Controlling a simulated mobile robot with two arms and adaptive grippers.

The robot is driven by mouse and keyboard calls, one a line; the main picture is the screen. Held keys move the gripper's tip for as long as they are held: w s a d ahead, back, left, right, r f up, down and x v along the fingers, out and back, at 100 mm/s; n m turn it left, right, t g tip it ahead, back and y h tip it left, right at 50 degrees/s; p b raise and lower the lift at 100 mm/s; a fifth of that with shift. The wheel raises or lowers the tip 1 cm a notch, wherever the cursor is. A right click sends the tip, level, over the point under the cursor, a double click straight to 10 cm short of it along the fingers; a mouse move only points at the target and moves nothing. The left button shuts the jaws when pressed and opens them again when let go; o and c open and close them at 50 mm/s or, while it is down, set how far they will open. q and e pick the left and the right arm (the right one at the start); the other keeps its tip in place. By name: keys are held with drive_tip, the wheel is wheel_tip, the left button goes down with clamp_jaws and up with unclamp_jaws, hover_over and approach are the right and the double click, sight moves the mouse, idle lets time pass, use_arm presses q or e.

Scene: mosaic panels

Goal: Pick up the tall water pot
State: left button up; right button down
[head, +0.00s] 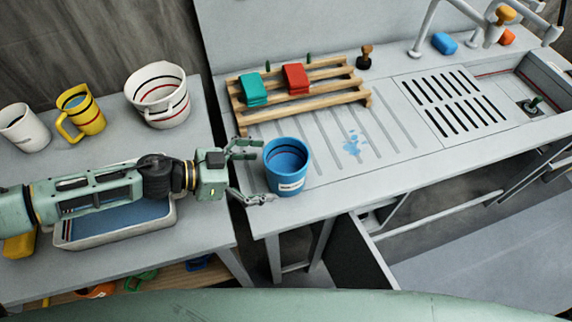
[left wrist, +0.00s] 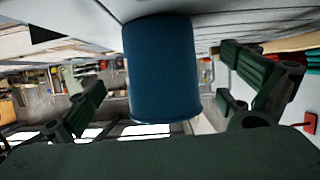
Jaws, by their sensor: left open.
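A blue pot (head: 287,172) with a dark band inside its rim and a white label stands upright on the grey sink counter, near its left front corner. It also shows in the left wrist view as a dark blue cylinder (left wrist: 162,68). My left gripper (head: 258,172) is open at the pot's left side, one finger towards its far side and one towards its near side. In the left wrist view the pot stands between the spread fingers; I cannot tell whether either touches it. My right gripper is not in view.
A wooden rack (head: 310,92) with green and red cloths stands behind the pot. The left table (head: 205,232) holds a white pot (head: 157,97), a yellow jug (head: 80,113), a white cup (head: 22,128) and a tray (head: 75,240) under my arm.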

sight(287, 169)
use_arm(q)
drive_tip(key=p+x, duration=0.1)
drive_tip(key=x, duration=0.5)
drive_tip(key=shift+w+d+r, duration=0.1)
drive_tip(key=shift+d, duration=0.05)
drive_tip(key=c, duration=1.7)
drive_tip(key=shift+c, duration=0.3)
drive_tip(key=shift+r, duration=0.15)
